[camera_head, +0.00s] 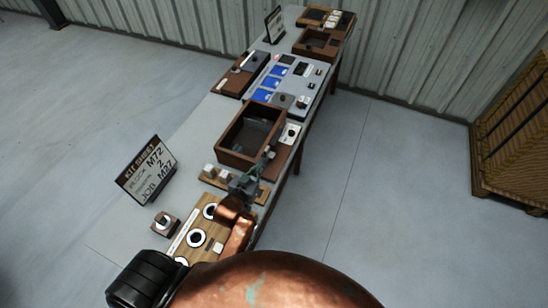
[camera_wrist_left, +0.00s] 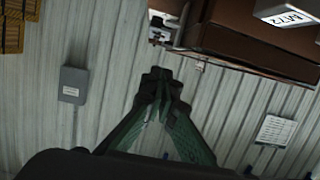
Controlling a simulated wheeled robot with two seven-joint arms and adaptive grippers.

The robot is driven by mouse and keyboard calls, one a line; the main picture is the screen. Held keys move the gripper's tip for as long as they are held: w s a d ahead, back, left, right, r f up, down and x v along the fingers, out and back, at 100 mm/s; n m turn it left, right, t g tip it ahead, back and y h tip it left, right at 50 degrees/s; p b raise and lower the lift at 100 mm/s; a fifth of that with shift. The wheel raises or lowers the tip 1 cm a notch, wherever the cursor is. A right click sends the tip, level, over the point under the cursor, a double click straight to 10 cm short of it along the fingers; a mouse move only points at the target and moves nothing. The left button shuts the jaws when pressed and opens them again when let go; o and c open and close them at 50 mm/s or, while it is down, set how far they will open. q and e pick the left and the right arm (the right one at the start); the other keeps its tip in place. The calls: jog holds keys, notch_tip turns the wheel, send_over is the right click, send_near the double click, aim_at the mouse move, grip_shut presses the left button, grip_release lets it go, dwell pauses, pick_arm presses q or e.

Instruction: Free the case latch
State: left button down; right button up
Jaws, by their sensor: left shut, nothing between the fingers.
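A brown open-topped case (camera_head: 223,150) stands on the long table, and its dark inside shows. In the left wrist view the case's brown side (camera_wrist_left: 240,35) fills the top right. A small metal fitting with a dark knob, which looks like the latch (camera_wrist_left: 157,32), sits at its left end. My left gripper (camera_head: 252,180) is at the near right corner of the case in the head view. In the left wrist view its green fingers (camera_wrist_left: 158,82) are together and empty, below the fitting and apart from it in the picture. My right gripper is out of view.
A board with white-ringed holes (camera_head: 183,226) lies nearest. A grey panel with blue patches (camera_head: 317,91) lies beyond the case. A white M72 tag (camera_wrist_left: 287,14) shows above.

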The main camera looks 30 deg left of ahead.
pick_arm(q)
jog(key=x, duration=0.5)
send_over(269, 154)
jog(key=s+d, duration=0.2)
jog(key=f, duration=0.1)
notch_tip(269, 154, down, 3)
jog(key=shift+b, duration=0.3)
jog(key=shift+f, duration=0.6)
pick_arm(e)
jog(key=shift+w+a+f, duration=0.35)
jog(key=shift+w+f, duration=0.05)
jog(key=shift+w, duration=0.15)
pick_arm(q)
jog(key=shift+d, duration=0.15)
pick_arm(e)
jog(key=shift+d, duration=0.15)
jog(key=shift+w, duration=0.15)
